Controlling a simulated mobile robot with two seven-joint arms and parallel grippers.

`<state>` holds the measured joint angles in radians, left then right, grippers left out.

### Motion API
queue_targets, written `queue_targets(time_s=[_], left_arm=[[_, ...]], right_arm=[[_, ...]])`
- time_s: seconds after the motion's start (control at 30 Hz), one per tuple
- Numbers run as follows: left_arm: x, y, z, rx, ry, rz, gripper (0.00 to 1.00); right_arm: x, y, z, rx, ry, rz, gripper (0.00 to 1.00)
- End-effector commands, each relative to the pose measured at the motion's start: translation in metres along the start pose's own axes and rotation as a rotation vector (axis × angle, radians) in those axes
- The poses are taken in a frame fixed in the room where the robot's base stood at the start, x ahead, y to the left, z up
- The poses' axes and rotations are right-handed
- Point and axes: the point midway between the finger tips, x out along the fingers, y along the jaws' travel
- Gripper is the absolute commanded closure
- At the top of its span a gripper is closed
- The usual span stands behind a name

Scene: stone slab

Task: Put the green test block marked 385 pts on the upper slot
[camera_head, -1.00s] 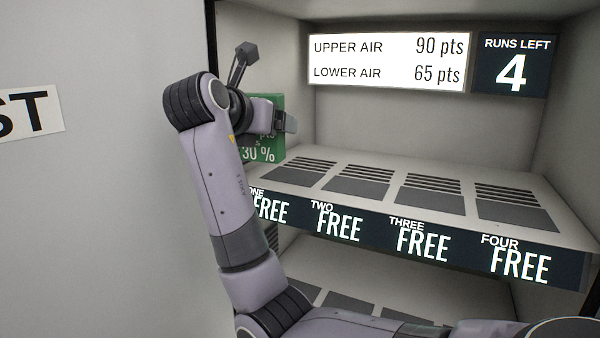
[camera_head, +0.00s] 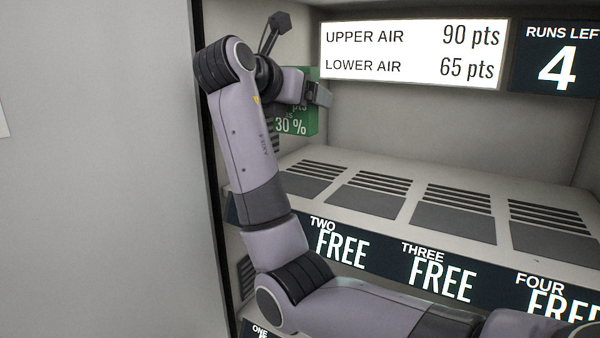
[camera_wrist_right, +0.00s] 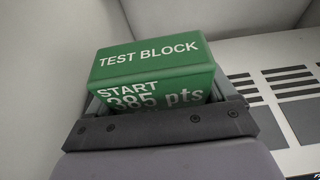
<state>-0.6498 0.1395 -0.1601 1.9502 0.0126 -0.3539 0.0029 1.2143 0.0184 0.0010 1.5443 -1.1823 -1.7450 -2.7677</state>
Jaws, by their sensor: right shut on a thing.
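The green test block (camera_head: 297,122) is in my right gripper (camera_head: 306,92), raised above the left end of the upper shelf (camera_head: 345,162). In the head view my arm covers part of the block, and "30 %" shows on its face. In the right wrist view the block (camera_wrist_right: 152,62) reads "TEST BLOCK" and "START 385 pts", and the gripper is shut on it. The upper shelf has several slotted dark pads. The leftmost pad (camera_head: 308,182) lies below and right of the block; its label is hidden behind my arm. Labels TWO, THREE and FOUR read FREE. My left gripper is out of view.
A white sign (camera_head: 412,54) reads UPPER AIR 90 pts, LOWER AIR 65 pts. A dark panel (camera_head: 556,58) reads RUNS LEFT 4. The cabinet's left edge (camera_head: 205,150) stands close beside my arm. The visible upper pads are clear. A lower shelf is mostly hidden.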

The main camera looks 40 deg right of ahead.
Motion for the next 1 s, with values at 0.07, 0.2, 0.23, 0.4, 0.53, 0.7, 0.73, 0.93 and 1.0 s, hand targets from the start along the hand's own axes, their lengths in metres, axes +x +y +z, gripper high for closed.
queue_targets(time_s=[0.07, 0.2, 0.23, 0.4, 0.53, 0.7, 0.73, 0.93, 1.0], left_arm=[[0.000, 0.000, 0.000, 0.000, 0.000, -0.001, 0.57], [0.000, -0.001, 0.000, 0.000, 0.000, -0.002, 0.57], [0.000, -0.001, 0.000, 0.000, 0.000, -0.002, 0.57], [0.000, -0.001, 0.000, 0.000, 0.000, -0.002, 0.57], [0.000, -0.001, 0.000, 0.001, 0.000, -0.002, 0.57], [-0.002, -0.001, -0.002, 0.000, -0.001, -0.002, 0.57], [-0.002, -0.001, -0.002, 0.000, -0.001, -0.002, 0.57], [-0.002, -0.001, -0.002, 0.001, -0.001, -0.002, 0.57], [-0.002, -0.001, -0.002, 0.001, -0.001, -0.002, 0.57]], right_arm=[[0.003, 0.000, -0.011, -0.002, -0.001, 0.000, 0.66], [0.010, 0.000, -0.033, -0.003, -0.001, 0.000, 0.66], [0.011, 0.000, -0.037, -0.002, -0.001, 0.000, 0.66], [0.015, 0.000, -0.050, -0.001, -0.002, 0.001, 0.66], [0.019, 0.000, -0.063, -0.001, -0.001, 0.000, 0.66], [0.026, 0.000, -0.083, -0.001, -0.001, 0.001, 0.66], [0.026, 0.000, -0.086, -0.001, -0.001, 0.001, 0.66], [0.028, 0.000, -0.090, 0.002, -0.002, 0.002, 0.66], [0.028, 0.000, -0.090, 0.002, -0.002, 0.002, 0.66]])
